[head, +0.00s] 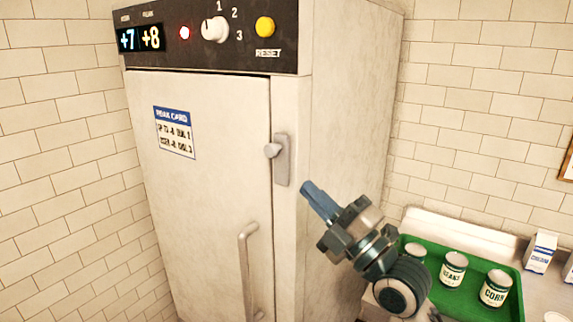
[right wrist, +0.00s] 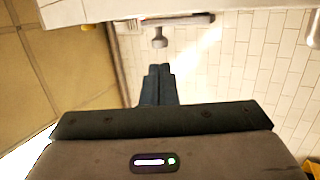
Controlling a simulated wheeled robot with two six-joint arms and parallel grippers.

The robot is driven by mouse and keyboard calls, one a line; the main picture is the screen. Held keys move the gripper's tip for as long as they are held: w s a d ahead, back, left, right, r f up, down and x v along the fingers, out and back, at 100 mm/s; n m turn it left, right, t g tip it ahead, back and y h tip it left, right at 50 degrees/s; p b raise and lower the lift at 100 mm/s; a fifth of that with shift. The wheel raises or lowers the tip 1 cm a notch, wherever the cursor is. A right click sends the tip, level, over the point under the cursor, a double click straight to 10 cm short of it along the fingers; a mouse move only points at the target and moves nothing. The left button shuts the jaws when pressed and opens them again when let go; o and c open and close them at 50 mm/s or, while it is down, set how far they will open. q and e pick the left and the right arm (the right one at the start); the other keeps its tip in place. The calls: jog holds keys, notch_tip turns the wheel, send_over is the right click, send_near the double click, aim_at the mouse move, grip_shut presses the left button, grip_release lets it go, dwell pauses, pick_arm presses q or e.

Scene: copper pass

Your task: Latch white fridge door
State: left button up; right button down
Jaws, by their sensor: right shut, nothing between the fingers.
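The white fridge door (head: 215,190) stands upright and looks flush with its frame in the head view. A grey latch (head: 281,160) with a small knob sits at the door's right edge, and a vertical bar handle (head: 246,270) is below it. My right gripper (head: 306,189) is shut and empty, just right of and below the latch, apart from it in the picture. In the right wrist view my shut fingers (right wrist: 159,72) point toward the latch (right wrist: 160,38). Whether the latch is engaged cannot be told. My left gripper is not in view.
The control panel (head: 210,38) above the door has a knob, a lit red lamp and a yellow button. A green tray (head: 447,297) with several cans, on a counter at lower right, is near my right arm. Tiled walls flank the fridge.

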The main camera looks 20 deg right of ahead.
aim_at(275, 156)
jog(key=p+x, duration=0.2)
jog(key=x, duration=0.4)
jog(key=shift+a+r+p, duration=0.1)
jog(key=shift+r+p, duration=0.1)
jog(key=shift+p, duration=0.2)
jog(key=shift+w+a+r, duration=0.15)
jog(key=shift+w+a, duration=0.1)
jog(key=shift+w, duration=0.25)
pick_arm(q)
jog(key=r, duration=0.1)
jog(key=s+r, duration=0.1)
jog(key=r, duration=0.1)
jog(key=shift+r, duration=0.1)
pick_arm(e)
jog(key=shift+w, duration=0.1)
jog(key=shift+w, duration=0.1)
